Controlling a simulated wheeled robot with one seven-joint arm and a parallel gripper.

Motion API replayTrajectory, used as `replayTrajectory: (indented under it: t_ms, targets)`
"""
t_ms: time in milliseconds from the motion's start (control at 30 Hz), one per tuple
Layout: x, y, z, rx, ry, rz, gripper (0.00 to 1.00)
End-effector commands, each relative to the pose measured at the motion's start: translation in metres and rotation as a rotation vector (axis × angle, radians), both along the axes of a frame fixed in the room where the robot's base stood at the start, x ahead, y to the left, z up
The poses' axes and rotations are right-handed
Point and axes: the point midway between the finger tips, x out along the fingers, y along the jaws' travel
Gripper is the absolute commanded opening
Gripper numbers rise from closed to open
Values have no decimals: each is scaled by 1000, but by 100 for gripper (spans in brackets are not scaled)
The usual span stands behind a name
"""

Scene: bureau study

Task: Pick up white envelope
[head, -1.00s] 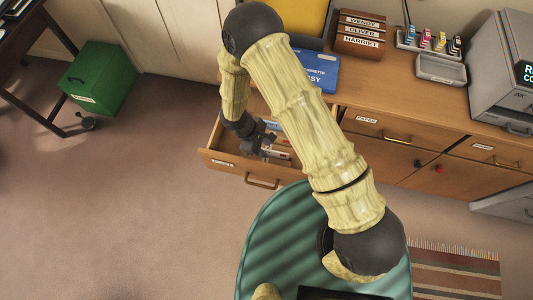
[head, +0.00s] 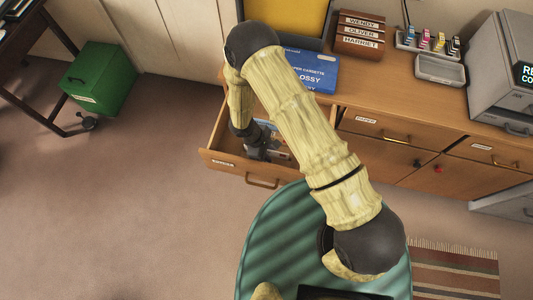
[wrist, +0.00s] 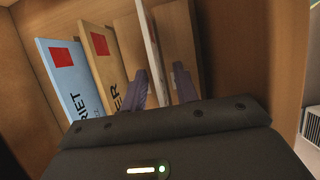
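The white envelope (wrist: 149,45) stands on edge in the drawer and shows as a thin pale strip in the wrist view. My gripper (wrist: 162,86) is open, with one dark finger on each side of the white strip. The strip runs down between the fingers, closer to the left one; I cannot tell whether that finger touches it. In the head view my gripper (head: 258,153) is down inside the open drawer (head: 225,163), and my arm hides much of the drawer's contents.
A light blue envelope (wrist: 68,75) and a tan envelope (wrist: 102,60) with red stamps stand left of the white one. Brown surfaces stand close on both sides of it. The wooden drawer wall (wrist: 235,50) is to the right. A blue box (head: 312,72) lies on the cabinet top.

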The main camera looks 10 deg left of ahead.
Motion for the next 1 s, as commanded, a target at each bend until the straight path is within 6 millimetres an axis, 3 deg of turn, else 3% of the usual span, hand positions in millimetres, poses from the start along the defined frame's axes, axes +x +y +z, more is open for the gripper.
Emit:
replayTrajectory:
  t_ms: [567, 600, 733, 767, 1000]
  targets:
    - [0, 0, -3, 0, 0, 0, 30]
    - [0, 0, -3, 0, 0, 0, 28]
    - [0, 0, -2, 0, 0, 0, 2]
    - [0, 0, -2, 0, 0, 0, 0]
    - [0, 0, -2, 0, 1, 0, 0]
